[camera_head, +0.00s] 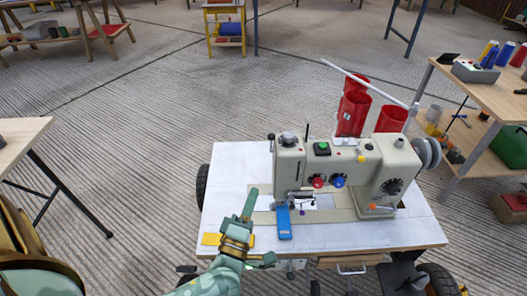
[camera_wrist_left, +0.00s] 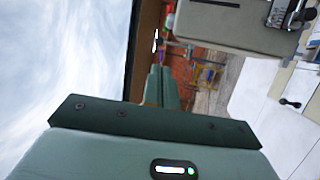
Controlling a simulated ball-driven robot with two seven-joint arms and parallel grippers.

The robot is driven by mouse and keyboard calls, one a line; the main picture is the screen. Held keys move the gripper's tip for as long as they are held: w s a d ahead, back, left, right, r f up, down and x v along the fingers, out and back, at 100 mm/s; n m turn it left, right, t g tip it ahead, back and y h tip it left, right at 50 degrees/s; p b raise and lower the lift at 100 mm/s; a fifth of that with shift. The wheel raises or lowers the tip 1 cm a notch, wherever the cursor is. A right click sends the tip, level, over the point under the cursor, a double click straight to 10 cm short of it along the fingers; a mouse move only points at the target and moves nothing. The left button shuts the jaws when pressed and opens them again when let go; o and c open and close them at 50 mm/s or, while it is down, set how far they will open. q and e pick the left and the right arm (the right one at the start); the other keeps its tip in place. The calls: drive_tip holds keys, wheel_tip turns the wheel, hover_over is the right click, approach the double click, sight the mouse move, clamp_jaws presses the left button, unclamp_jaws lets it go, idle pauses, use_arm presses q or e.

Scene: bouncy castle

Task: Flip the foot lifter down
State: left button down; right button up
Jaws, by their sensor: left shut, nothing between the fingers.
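A beige sewing machine (camera_head: 372,170) stands on a white table top (camera_head: 340,238). Its needle and presser foot area (camera_head: 297,196) is at the left end of the head, above the bed. The foot lifter is too small to make out for certain. My left gripper (camera_head: 248,203) is shut and empty, pointing up, left of the sewing head and apart from it. In the left wrist view the closed green fingers (camera_wrist_left: 160,88) show below the machine's grey body (camera_wrist_left: 235,28), with metal needle parts (camera_wrist_left: 290,14) at top right. My right gripper is not in view.
A blue block (camera_head: 284,222) lies at the bed's front, just right of my left gripper. A yellow piece (camera_head: 212,239) lies at the table's left front. Red thread cones (camera_head: 352,112) stand behind the machine. A wooden bench (camera_head: 490,95) is at right. The table's left rear is clear.

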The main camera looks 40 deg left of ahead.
sight(270, 140)
use_arm(q)
drive_tip(key=shift+s+a+n, duration=0.1)
drive_tip(key=shift+a+n, duration=0.1)
drive_tip(key=shift+n, duration=0.2)
